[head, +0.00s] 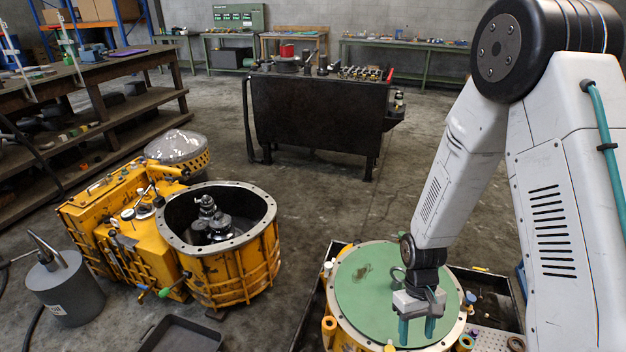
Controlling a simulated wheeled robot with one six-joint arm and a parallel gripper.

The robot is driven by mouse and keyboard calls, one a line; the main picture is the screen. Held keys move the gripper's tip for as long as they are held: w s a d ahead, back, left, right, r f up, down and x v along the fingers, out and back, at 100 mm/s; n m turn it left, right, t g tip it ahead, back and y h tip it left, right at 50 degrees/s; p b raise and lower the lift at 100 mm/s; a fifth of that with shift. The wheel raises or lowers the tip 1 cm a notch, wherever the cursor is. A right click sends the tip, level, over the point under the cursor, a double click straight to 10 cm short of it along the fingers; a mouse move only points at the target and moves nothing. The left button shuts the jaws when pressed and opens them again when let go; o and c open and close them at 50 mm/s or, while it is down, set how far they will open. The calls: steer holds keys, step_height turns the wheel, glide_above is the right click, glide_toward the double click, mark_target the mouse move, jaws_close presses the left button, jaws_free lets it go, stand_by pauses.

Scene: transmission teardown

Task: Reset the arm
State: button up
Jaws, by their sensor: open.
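My gripper (416,330) is at the lower right of the head view, pointing down with its two teal fingers apart. It is open, and nothing shows between the fingers. It is over the front part of a round green-topped cover (375,285) with a pale bolted rim. I cannot tell whether the fingertips touch the cover. My white arm comes down from the upper right and hides part of what lies behind it.
A yellow transmission housing (228,270) with an open round bell stands at left on the floor. A grey canister (66,290) and a dark tray (185,335) are near it. A black workbench (318,112) stands behind. The floor between is clear.

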steer(key=s+r+m+t, duration=0.1)
steer(key=s+r, duration=0.3)
steer(key=r, duration=0.8)
steer(key=s+d+r+m+t, duration=0.1)
steer(key=s+r+t, duration=0.2)
steer(key=r, duration=0.9)
steer(key=s+d+r+m+t, duration=0.1)
steer(key=s+r, duration=0.6)
steer(key=r, duration=0.6)
steer(key=shift+s+d+t, duration=0.2)
steer(key=shift+s+t, duration=0.05)
steer(key=shift+t, duration=0.15)
